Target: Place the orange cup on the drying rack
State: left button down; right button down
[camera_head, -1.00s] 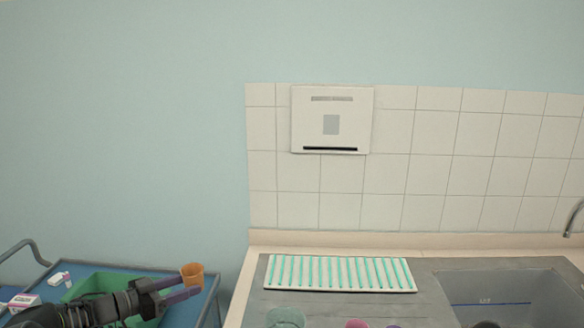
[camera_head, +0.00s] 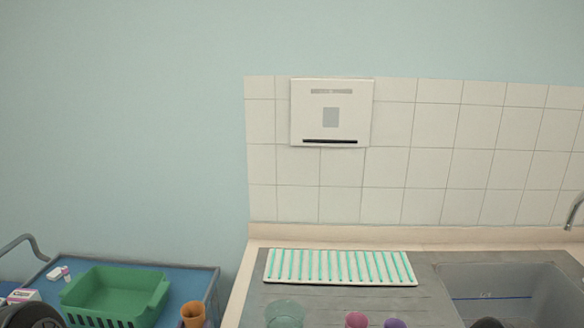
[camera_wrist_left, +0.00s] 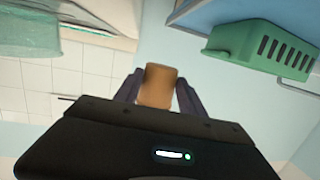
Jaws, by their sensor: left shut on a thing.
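The orange cup (camera_head: 193,312) is at the bottom edge of the head view, by the right side of the blue cart. It also shows in the left wrist view (camera_wrist_left: 158,84), between the two dark fingers of my left gripper (camera_wrist_left: 157,93). My left gripper is shut on the cup; in the head view only bits of its fingers show beside the cup. The drying rack (camera_head: 340,267), white with teal slats, lies on the grey counter, to the right of the cup. Its top is empty. My right gripper does not show.
A green basket (camera_head: 115,293) stands on the blue cart (camera_head: 200,275). A teal glass (camera_head: 284,313), a pink cup (camera_head: 356,320) and a purple cup (camera_head: 395,323) are in front of the rack. A sink (camera_head: 520,285) is at the right.

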pick_arm(q)
jog(key=shift+m+h, duration=0.4)
jog(key=shift+h, duration=0.2)
jog(key=d+r, duration=0.1)
jog(key=d, duration=0.1)
jog(key=d+r, duration=0.1)
jog(key=shift+d+r, duration=0.4)
jog(key=s, duration=0.1)
jog(key=s+r, duration=0.2)
jog(key=shift+s, duration=0.4)
jog(key=shift+d, duration=0.1)
